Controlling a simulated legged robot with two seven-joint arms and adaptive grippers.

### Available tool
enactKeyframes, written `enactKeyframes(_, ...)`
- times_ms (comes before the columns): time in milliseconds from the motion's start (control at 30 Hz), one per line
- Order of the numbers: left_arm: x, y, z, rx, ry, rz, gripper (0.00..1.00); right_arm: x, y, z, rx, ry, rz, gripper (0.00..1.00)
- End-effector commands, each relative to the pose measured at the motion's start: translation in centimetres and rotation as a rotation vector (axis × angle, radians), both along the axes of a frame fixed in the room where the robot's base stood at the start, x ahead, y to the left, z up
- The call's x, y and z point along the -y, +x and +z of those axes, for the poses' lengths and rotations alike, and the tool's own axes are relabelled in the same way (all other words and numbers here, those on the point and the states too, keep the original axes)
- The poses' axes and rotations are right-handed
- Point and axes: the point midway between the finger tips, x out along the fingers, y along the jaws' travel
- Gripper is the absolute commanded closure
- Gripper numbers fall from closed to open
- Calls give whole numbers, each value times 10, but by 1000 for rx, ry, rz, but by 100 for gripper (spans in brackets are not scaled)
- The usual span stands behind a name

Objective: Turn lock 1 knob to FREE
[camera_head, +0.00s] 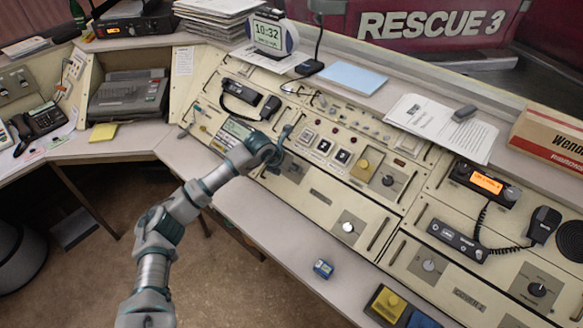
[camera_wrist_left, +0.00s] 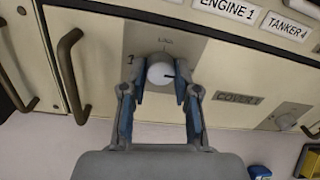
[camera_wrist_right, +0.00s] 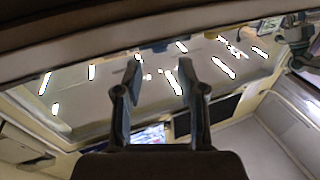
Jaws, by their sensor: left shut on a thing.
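The lock 1 knob (camera_wrist_left: 160,72) is a round pale knob with a dark pointer mark, on a grey plate (camera_wrist_left: 195,50) in the cream console front. My left gripper (camera_wrist_left: 158,88) has one finger on each side of it and is shut on it. In the head view my left gripper (camera_head: 275,153) is at the console front and hides the knob. The lettering on the plate is too small to read surely, so the knob's setting is unclear. My right gripper (camera_wrist_right: 155,82) is open and empty in its own wrist view, away from the console front.
A handle (camera_wrist_left: 70,75) stands out left of the knob. A "COVER 1" label (camera_wrist_left: 238,98) and another silver knob (camera_head: 348,227) are to the right. A blue item (camera_head: 323,268) lies on the ledge below. A handset (camera_head: 250,97) sits above. The ledge (camera_head: 260,215) is otherwise mostly clear.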

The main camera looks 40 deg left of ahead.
Motion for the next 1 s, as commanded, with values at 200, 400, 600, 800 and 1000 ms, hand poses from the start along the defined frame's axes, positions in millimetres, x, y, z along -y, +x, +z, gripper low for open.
enactKeyframes(200,-3,1,2,6,6,-1,100,0,0,-1,-8,-2,-1,60)
enactKeyframes(400,-3,1,2,6,6,0,68,0,2,-2,-8,-2,-1,60)
enactKeyframes(600,-2,1,2,4,4,-2,45,0,2,-2,-7,-2,-1,60)
enactKeyframes(800,0,0,2,3,5,-3,45,0,1,-1,-6,-1,1,60)
enactKeyframes(1000,-3,-13,22,5,5,-3,45,1,0,0,-4,0,1,60)
